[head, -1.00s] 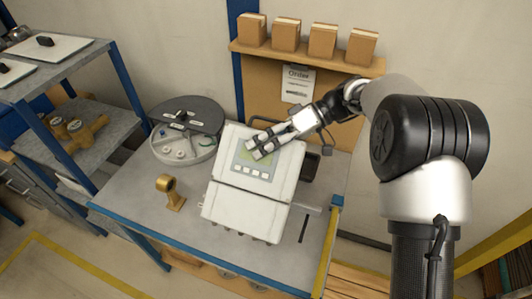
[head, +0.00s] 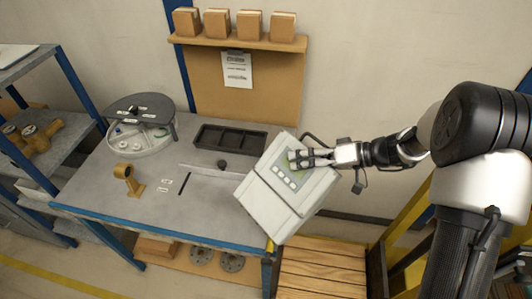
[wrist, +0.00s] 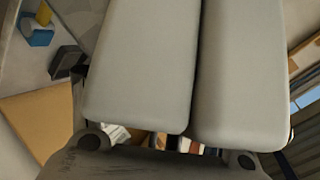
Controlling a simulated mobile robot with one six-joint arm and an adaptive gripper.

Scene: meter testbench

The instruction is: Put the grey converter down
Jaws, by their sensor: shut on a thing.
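The grey converter (head: 268,205) is a pale grey box with a green screen and a row of white buttons. My gripper (head: 300,159) is shut on it near the screen, reaching in from the right in the head view. The converter is tilted and appears over the right end of the workbench (head: 205,215), hiding its right front corner. Any gap between the converter and the bench is hard to judge. In the wrist view, two pale grey rounded blocks fill the middle; I cannot tell for sure what they are.
A black divided tray (head: 231,151), a round grey basin (head: 140,140) and a brass stand (head: 128,180) are on the bench. Its middle front is mostly clear. A slatted wooden platform (head: 320,270) stands to the right. A shelf with small boxes (head: 236,42) is behind.

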